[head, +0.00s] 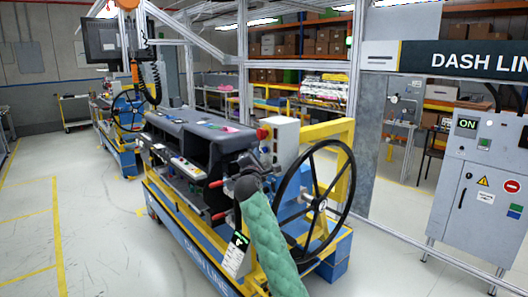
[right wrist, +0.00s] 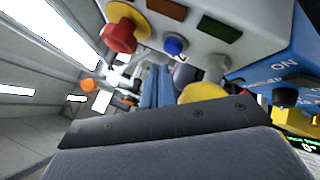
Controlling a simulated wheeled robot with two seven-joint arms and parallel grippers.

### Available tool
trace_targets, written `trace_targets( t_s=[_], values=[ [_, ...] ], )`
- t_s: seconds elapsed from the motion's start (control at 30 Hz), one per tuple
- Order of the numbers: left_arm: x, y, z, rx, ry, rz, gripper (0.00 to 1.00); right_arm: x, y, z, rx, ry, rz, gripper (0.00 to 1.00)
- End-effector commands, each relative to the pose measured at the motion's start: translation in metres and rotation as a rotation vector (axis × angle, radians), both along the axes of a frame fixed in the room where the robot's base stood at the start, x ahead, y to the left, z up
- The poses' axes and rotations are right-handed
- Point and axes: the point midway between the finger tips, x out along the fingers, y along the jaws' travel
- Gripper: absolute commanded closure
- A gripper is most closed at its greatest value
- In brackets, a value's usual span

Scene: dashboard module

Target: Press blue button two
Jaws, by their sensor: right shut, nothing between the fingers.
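A blue button (right wrist: 174,45) sits on a pale control box (right wrist: 215,15) in the right wrist view, beside a red mushroom button (right wrist: 120,35) on a yellow base. No number can be read on it. In the head view the control box (head: 287,142) stands at the right end of the dashboard module (head: 205,130), with the red mushroom button (head: 262,133) on its left side. My right gripper (head: 245,186) is shut and empty, in front of the module and below the box. Its fingertips are hard to make out. My left gripper is not in view.
A black steering wheel (head: 318,205) and a yellow frame (head: 335,130) stand close right of my right arm. Red handles (head: 216,183) stick out left of the gripper. A grey cabinet (head: 480,190) stands at the far right. The floor at left is clear.

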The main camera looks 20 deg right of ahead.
Motion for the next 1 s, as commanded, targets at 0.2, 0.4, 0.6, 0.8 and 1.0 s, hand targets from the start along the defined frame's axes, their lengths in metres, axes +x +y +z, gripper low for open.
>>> trace_targets(
  t_s=[0.2, 0.4, 0.6, 0.8, 1.0],
  values=[
    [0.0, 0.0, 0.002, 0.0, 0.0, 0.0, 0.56, -0.006, 0.016, 0.0, 0.001, 0.001, 0.001, 1.0],
    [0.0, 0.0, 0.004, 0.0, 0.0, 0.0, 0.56, -0.011, 0.031, 0.001, 0.0, -0.001, 0.001, 1.0],
    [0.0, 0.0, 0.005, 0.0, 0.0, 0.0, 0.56, -0.015, 0.042, 0.0, 0.0, 0.001, -0.001, 1.0],
    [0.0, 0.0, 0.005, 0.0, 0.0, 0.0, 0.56, -0.016, 0.043, 0.0, 0.0, 0.0, 0.0, 1.0],
    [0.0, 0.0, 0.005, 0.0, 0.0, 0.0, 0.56, -0.016, 0.043, 0.0, 0.0, 0.0, 0.0, 1.0]
  ],
)
